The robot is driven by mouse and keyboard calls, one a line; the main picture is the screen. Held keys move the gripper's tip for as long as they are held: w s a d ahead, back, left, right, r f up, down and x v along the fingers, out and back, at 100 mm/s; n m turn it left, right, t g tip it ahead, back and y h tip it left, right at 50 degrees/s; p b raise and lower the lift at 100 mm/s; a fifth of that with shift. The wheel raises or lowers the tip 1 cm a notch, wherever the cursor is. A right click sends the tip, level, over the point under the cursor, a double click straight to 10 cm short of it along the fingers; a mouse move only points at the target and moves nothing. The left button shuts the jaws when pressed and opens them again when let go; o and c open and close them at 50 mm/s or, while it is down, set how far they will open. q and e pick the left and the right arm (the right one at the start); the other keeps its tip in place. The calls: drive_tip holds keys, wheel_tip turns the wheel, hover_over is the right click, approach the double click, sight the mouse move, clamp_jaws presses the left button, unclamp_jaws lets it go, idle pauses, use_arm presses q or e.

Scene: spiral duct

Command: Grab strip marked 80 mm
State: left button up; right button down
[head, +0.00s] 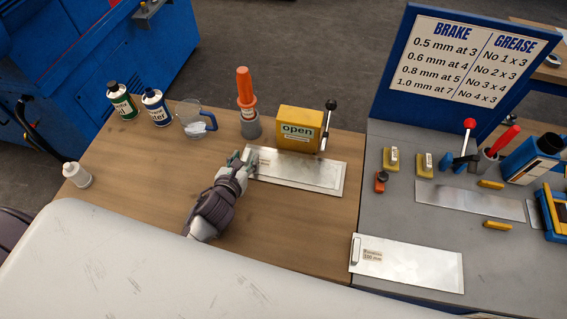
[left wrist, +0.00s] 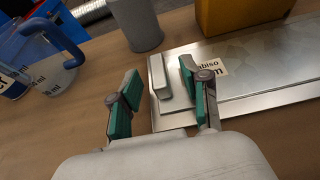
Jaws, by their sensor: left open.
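A bright metal strip (head: 310,172) lies on the wooden bench, with a second metal layer showing along its front edge. It also shows in the left wrist view (left wrist: 262,72), where a small label (left wrist: 211,69) is partly covered by a finger; its number cannot be read. A pale upright grip block (left wrist: 157,76) stands at the strip's left end. My left gripper (head: 243,158) is open at that end; in the left wrist view its green-padded fingers (left wrist: 160,82) stand on either side of the block, seemingly without closing on it. My right gripper is not in view.
A yellow box marked "open" (head: 300,130) stands just behind the strip. A grey holder with an orange tool (head: 247,100), a jug (head: 193,120) and bottles (head: 122,102) stand further left. Another labelled plate, apparently 100 mm (head: 420,266), lies on the grey bench at right.

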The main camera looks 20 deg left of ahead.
use_arm(q)
drive_tip(key=shift+s, duration=0.15)
drive_tip(key=shift+c, duration=0.9)
clamp_jaws()
